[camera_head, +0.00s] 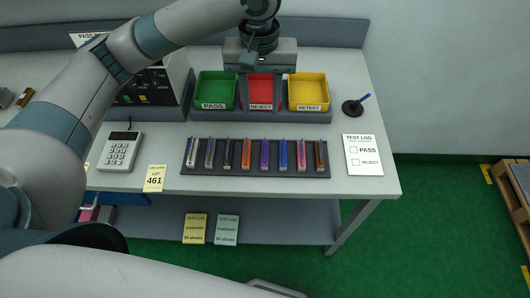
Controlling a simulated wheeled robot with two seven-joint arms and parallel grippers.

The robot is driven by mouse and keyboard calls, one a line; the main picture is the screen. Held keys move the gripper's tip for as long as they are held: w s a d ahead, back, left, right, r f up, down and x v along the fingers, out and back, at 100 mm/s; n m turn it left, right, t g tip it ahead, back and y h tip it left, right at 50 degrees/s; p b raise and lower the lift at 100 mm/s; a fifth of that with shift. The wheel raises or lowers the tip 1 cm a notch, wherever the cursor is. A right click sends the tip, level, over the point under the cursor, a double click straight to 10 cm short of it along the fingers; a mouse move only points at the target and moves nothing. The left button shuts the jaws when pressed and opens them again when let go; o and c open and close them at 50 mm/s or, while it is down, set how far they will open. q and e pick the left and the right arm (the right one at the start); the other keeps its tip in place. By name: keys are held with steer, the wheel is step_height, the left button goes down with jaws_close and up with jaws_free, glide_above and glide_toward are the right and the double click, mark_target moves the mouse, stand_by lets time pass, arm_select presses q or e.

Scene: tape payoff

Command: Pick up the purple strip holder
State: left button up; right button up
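The purple strip holder (265,154) stands near the middle of a dark rack (255,173) on the table, between an orange holder (247,154) and a blue one (283,154). My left gripper (249,60) hangs beyond the rack, above the back of the red bin, well apart from the purple holder. My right gripper does not show.
Green (215,84), red (261,104) and yellow (308,88) bins stand behind the rack. A pen stand (352,107) and test log sheet (363,156) are at right. A keypad device (120,152) and lot card (154,178) are at left.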

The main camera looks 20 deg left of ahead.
arm_select(q)
steer(key=p, duration=0.2)
glide_above(262, 152)
step_height(262, 152, down, 12)
stand_by(0.5)
steer(key=shift+d+f, duration=0.1)
steer(key=shift+f, duration=0.15)
steer(key=f, duration=0.1)
steer(key=f+p, duration=0.1)
steer(key=f, duration=0.2)
steer(key=shift+d+p, duration=0.3)
steer(key=shift+p, duration=0.05)
steer(key=shift+f, duration=0.35)
jaws_close()
